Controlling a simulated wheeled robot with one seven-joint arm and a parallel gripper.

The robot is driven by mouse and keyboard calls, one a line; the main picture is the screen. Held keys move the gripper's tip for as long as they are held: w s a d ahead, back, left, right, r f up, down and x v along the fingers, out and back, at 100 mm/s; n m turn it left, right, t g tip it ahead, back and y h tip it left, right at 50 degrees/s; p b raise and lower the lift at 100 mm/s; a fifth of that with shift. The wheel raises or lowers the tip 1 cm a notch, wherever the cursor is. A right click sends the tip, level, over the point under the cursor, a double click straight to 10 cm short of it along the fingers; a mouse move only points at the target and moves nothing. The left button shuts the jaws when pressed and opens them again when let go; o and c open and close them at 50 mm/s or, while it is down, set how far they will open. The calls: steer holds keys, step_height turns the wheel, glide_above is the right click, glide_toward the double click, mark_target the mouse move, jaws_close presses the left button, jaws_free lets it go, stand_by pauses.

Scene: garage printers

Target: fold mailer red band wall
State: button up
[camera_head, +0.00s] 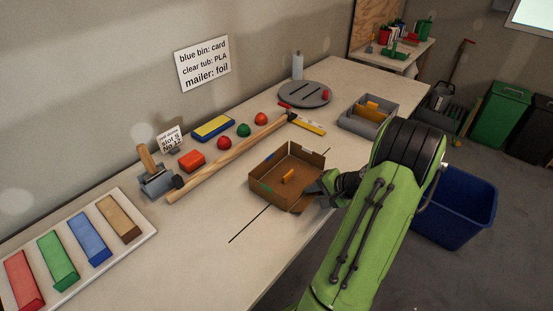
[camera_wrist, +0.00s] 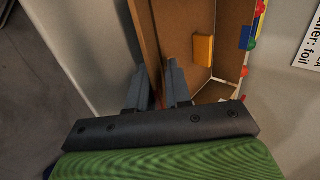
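The mailer is an open brown cardboard box (camera_head: 262,181) on the bench, its walls standing. A green mark is on its near-left wall and an orange block (camera_head: 287,176) lies inside; the block also shows in the wrist view (camera_wrist: 203,50). My gripper (camera_head: 322,194) is at the box's right-hand wall. In the wrist view my gripper (camera_wrist: 157,88) has one finger on each side of a cardboard wall (camera_wrist: 146,38), with a narrow gap between them. A bit of red shows between the fingers. Whether they press on the wall is unclear.
A long wooden-handled hammer (camera_head: 225,160) lies behind the box, near red and green balls. A grey divided tray (camera_head: 352,124) stands farther right. A tray of coloured blocks (camera_head: 143,240) is at left. The bench between is clear. A blue bin (camera_head: 455,212) stands on the floor.

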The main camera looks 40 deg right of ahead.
mark_target(304, 195)
steer(key=r+g+p, duration=0.1)
steer(key=g+p, duration=0.1)
steer(key=w+g+p, duration=0.1)
steer(key=g+p, duration=0.1)
steer(key=shift+w+a+r+p, duration=0.2)
steer(key=shift+r+p, duration=0.15)
steer(key=shift+r, duration=0.05)
steer(key=g+p, duration=0.1)
steer(key=p, duration=0.1)
steer(key=w+g+p, duration=0.1)
steer(key=g+p, duration=0.1)
steer(key=w+g+h+p, duration=0.1)
steer(key=g+p, duration=0.1)
steer(key=shift+a+r, duration=0.1)
steer(key=shift+r, duration=0.1)
step_height(304, 195, up, 15)
steer(key=a+r+n+t, duration=0.1)
steer(key=a+r+n, duration=0.3)
steer(key=a, duration=0.5)
steer(key=a+r+n+t+h+b, duration=0.1)
steer(key=a+r+n, duration=0.3)
steer(key=a, duration=0.6)
steer(key=shift+a+v, duration=0.2)
steer(key=shift+v, duration=0.95)
steer(key=shift+t, duration=0.3)
